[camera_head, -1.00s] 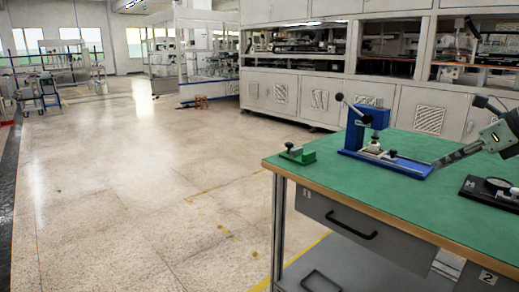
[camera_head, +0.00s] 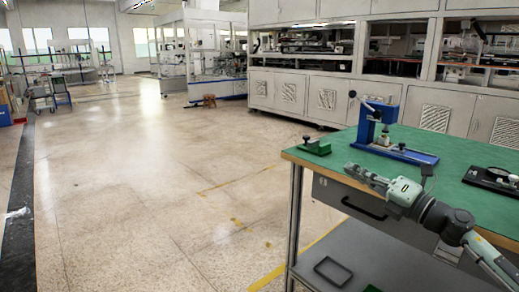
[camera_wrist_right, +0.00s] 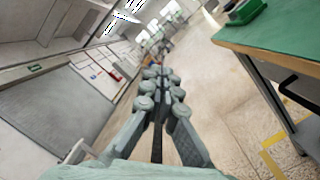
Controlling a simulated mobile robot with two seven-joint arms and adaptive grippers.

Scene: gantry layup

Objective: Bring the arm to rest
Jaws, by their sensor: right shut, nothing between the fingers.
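My right arm (camera_head: 458,225) comes in from the lower right of the head view. Its gripper (camera_head: 350,170) is shut and empty, in front of the table's front edge and pointing left. In the right wrist view the closed fingers (camera_wrist_right: 160,75) point away over open floor, with nothing between them. My left gripper is in neither view.
The green-topped table (camera_head: 455,160) stands at the right. It carries a blue press (camera_head: 370,128), a small green fixture (camera_head: 316,146) and a black fixture (camera_head: 490,178). A black frame (camera_head: 333,271) lies on the lower shelf. The floor (camera_head: 150,190) at left is clear.

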